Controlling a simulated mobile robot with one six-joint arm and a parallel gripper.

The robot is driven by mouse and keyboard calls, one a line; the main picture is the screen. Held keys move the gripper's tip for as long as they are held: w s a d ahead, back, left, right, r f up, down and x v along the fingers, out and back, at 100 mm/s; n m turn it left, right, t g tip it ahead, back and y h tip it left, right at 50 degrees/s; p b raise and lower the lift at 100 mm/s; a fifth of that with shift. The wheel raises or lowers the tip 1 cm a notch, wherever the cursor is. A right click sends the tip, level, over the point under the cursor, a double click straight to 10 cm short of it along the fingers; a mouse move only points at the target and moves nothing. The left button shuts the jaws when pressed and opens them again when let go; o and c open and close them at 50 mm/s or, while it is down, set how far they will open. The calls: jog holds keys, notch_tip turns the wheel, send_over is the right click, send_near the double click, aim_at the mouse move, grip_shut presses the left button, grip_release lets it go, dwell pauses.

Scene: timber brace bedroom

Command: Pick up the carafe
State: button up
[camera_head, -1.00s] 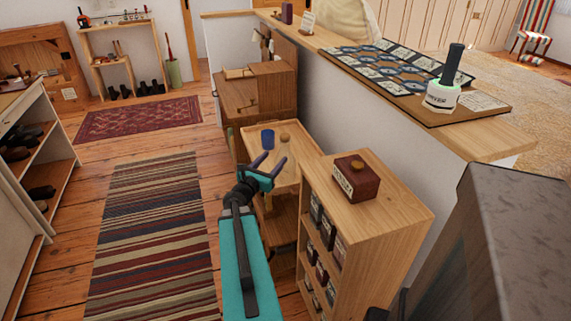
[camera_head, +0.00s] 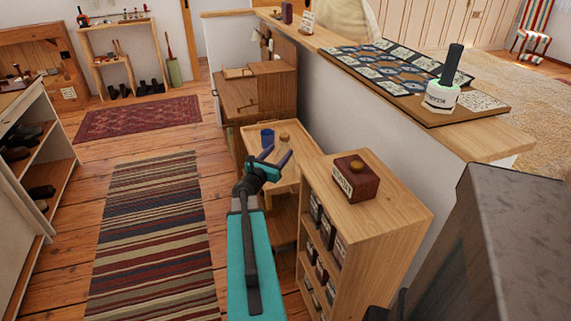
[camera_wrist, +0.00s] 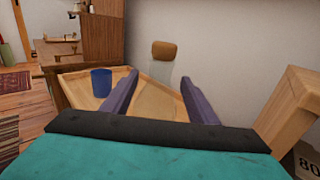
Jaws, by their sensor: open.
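The carafe (camera_head: 284,137) stands on a small light-wood table (camera_head: 252,131). I see mainly its brown cork-like stopper; its body looks clear and is hard to make out. In the wrist view the carafe (camera_wrist: 166,50) is straight ahead, just beyond and between the purple fingers. My gripper (camera_head: 276,155) is open and empty, on the near side of the carafe. It also shows in the wrist view (camera_wrist: 159,80), with bare tabletop between the fingers.
A blue cup (camera_head: 267,139) stands left of the carafe on the same table. A wooden shelf unit (camera_head: 385,212) with a dark red box (camera_head: 356,179) on top is close on the right. A white half wall (camera_head: 340,115) rises behind the table. Striped rug floor at left is clear.

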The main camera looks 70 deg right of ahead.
aim_at(282, 149)
jog(key=shift+s+d+p, duration=0.15)
jog(key=shift+d+p, duration=0.05)
jog(key=shift+d, duration=1.05)
jog(key=shift+s+d+p, duration=0.15)
jog(key=shift+d+p, duration=0.05)
jog(key=shift+d, duration=1.05)
grip_shut()
